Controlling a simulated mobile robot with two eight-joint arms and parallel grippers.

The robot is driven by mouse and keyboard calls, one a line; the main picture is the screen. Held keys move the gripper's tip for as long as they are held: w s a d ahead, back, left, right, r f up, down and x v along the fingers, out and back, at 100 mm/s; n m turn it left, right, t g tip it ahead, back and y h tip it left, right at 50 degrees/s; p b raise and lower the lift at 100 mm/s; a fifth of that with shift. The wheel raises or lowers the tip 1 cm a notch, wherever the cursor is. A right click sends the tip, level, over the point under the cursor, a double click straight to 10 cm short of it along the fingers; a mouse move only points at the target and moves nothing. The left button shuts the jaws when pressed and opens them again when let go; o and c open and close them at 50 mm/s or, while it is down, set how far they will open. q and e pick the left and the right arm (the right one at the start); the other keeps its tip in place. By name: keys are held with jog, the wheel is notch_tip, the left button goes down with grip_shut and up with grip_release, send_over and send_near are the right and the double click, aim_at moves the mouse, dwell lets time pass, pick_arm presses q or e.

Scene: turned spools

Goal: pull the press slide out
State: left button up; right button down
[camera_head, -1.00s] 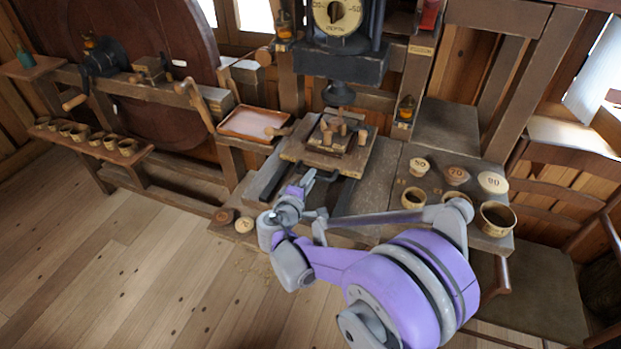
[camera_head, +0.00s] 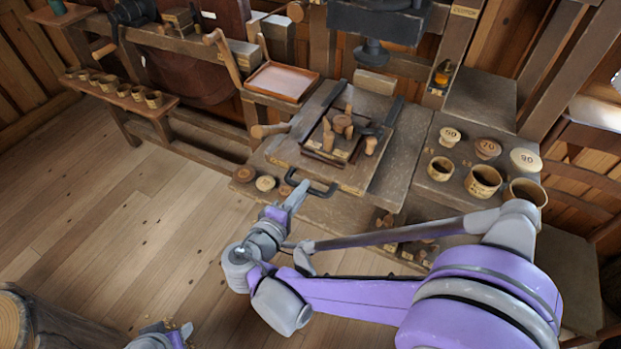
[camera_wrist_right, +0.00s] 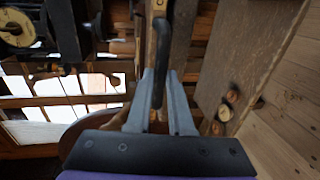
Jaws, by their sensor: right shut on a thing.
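The press slide (camera_head: 290,154) is a wooden board with a black bar handle (camera_head: 325,191) on its front edge. It lies forward on the bench, clear of the press head, with dark rails (camera_head: 393,113) showing behind it. A small dark-framed plate (camera_head: 325,158) with several wooden pegs sits on it. My right gripper (camera_head: 297,192) is at the left part of the handle and shut on it. In the right wrist view the dark handle (camera_wrist_right: 158,62) runs between the fingers (camera_wrist_right: 165,105).
The press head (camera_head: 373,53) hangs behind the slide. Stamped lids (camera_head: 487,148) and cups (camera_head: 483,181) stand to the right. Two round discs (camera_head: 265,183) lie at the bench's front left corner. A tray (camera_head: 282,81) is at the back left. The floor in front is open.

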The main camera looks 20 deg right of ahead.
jog(key=shift+s+a, duration=0.45)
jog(key=shift+a, duration=0.15)
jog(key=c, duration=1.1)
grip_release()
jog(key=v, duration=1)
jog(key=shift+s+a, duration=0.25)
jog(key=shift+s, duration=0.05)
